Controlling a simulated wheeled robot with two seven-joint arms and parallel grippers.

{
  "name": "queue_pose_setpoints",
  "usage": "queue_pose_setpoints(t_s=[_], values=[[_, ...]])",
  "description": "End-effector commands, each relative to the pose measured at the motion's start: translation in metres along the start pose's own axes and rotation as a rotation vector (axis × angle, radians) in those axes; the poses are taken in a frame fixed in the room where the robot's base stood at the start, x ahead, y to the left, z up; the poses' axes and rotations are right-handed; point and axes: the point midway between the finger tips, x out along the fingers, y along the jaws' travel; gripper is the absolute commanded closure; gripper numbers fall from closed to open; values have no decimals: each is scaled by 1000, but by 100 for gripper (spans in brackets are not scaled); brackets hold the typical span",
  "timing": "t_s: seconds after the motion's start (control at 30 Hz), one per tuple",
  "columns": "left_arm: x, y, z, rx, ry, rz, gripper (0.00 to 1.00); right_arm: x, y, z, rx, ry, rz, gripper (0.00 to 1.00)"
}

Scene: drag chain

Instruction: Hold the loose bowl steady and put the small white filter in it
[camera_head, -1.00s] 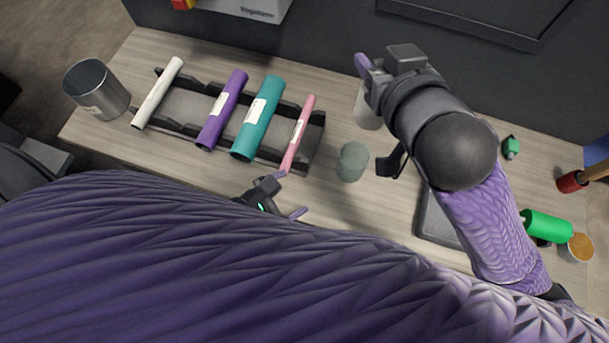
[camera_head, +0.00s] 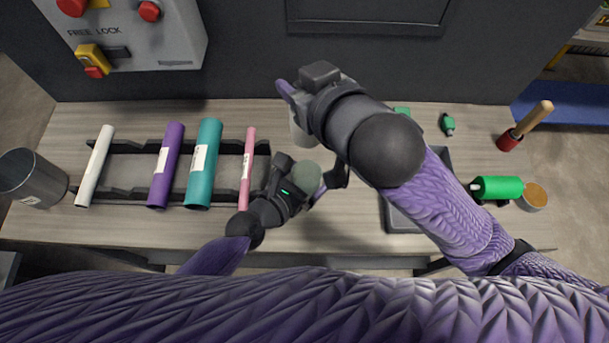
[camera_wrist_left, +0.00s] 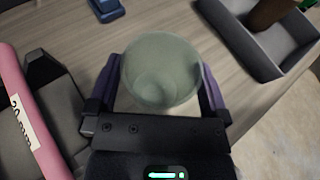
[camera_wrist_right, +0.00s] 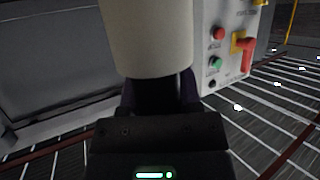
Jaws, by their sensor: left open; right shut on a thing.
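The loose bowl is a small translucent grey-green cup (camera_head: 307,178) standing on the wooden bench, right of the pink roll. My left gripper (camera_head: 302,181) is open at it. In the left wrist view the bowl (camera_wrist_left: 160,72) sits between the two purple fingers, one on each side; whether they touch it I cannot tell. The inside of the bowl looks empty. My right gripper (camera_head: 305,112) is shut on the white filter (camera_head: 301,133), a pale cylinder held behind the bowl. The filter (camera_wrist_right: 150,40) also fills the top middle of the right wrist view. My right wrist partly hides it from above.
A dark rack (camera_head: 130,172) with white, purple, teal and pink rolls lies to the left, beside a metal cup (camera_head: 32,180). A grey tray (camera_head: 400,218) is under my right arm. A green cylinder (camera_head: 497,188) and a red-ended wooden-handled tool (camera_head: 510,142) are at the right.

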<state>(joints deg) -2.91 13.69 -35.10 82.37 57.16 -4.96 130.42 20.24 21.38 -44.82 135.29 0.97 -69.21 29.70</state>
Motion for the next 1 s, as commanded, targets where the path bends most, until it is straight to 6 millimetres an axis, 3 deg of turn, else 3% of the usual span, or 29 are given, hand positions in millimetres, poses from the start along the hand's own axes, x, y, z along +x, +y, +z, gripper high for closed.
queue_pose_setpoints(t_s=[0.23,0.57,1.0], values=[[1,0,0,0,1,0,2,0,0,0,0,0,0,100],[0,0,0,0,1,1,72,0,0,0,0,0,0,100],[0,0,0,0,1,1,74,9,0,23,1,-2,1,100]])
